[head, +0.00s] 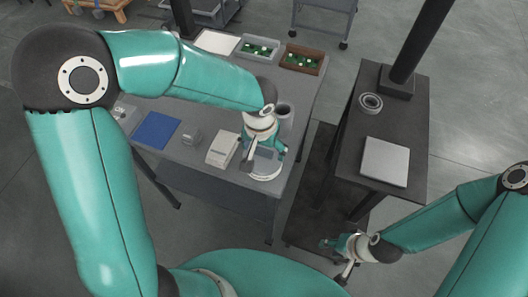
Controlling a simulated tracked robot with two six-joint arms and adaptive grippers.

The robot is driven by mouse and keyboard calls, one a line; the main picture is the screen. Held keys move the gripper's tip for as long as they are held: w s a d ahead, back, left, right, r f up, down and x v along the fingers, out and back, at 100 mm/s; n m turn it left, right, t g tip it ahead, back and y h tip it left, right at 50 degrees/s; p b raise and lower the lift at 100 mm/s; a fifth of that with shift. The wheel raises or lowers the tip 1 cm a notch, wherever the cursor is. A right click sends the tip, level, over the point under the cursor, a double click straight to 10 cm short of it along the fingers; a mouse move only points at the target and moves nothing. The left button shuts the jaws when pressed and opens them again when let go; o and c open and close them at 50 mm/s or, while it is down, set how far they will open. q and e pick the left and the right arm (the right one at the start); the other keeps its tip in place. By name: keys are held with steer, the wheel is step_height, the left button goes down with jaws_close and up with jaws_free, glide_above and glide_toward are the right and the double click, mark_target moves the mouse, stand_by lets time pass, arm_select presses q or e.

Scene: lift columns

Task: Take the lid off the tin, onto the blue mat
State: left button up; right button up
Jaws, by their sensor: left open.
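The blue mat (157,130) lies flat and bare on the left part of the grey table. A pale round thing (266,174), which seems to be the tin, stands near the table's front right corner. My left gripper (263,155) is open above and around it, its fingers pointing down and hiding much of it. I cannot tell whether the fingers touch it, or make out the lid's edge. My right gripper (334,258) hangs low at the bottom of the view, empty, its fingers spread.
A beige box (221,150) and a small grey object (192,137) stand between mat and gripper. A grey cylinder (285,118) stands just behind the gripper. Two bins (301,59) are at the back. A dark table (350,150) to the right carries a ring and a pale plate (385,162).

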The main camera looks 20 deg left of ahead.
arm_select(q)
steer(key=c, duration=1.2)
steer(key=shift+c, duration=0.2)
steer(key=shift+r, duration=0.15)
